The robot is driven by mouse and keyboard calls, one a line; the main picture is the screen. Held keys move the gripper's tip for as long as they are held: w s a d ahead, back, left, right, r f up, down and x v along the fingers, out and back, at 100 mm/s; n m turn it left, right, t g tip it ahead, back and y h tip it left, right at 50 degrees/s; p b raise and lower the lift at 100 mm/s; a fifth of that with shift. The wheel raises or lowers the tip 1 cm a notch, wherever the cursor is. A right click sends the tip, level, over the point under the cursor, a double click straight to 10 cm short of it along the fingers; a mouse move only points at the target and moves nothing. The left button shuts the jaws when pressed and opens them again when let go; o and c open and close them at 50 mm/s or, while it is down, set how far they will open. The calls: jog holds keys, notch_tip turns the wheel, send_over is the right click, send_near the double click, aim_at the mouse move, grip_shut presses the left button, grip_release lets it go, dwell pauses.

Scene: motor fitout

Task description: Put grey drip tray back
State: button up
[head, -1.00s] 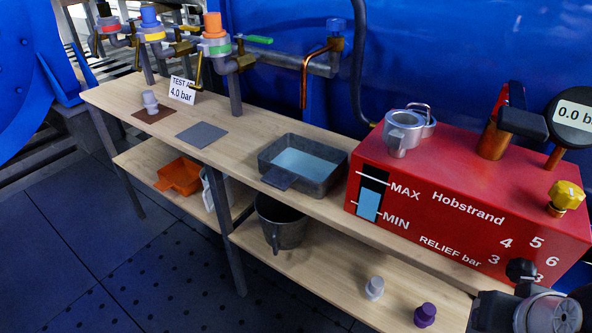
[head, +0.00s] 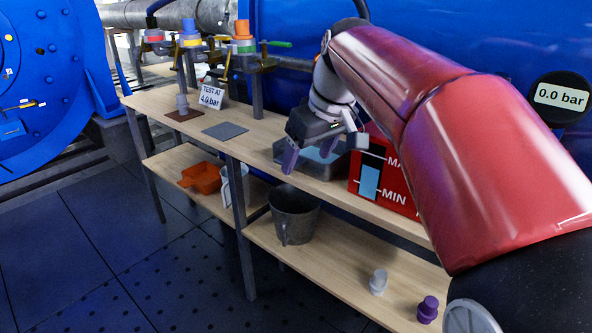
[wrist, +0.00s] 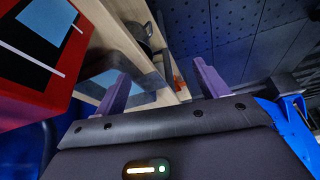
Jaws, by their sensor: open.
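The grey drip tray (head: 318,174) stands on the upper wooden bench top beside the red unit, with light blue liquid in it. My gripper (head: 308,157) is open and empty, tilted down over the tray; its fingers and body hide much of the tray, including its tab handle. Whether a finger touches the tray cannot be told. In the wrist view the two purple-grey fingers (wrist: 163,82) are spread apart, with the tray's blue liquid partly showing behind the left one. A flat grey mat (head: 225,131) lies bare on the bench to the left.
The red unit (head: 385,190) is close on the right, partly behind my arm. A grey fitting (head: 183,103) stands on a brown mat near a sign (head: 211,96). Pipes with valves rise behind.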

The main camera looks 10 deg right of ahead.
jog(key=w+d+n+b, duration=0.1)
jog(key=w+n+b, duration=0.1)
jog(key=w, duration=0.6)
jog(key=shift+y, duration=0.5)
jog(key=x, duration=0.2)
jog(key=b+x, duration=0.1)
jog(key=x, duration=0.4)
jog(key=shift+s+f+b, duration=0.25)
jog(key=shift+f+b, duration=0.05)
jog(key=shift+f, duration=0.15)
jog(key=shift+c, duration=0.4)
jog(key=shift+r, duration=0.1)
jog(key=c, duration=1.4)
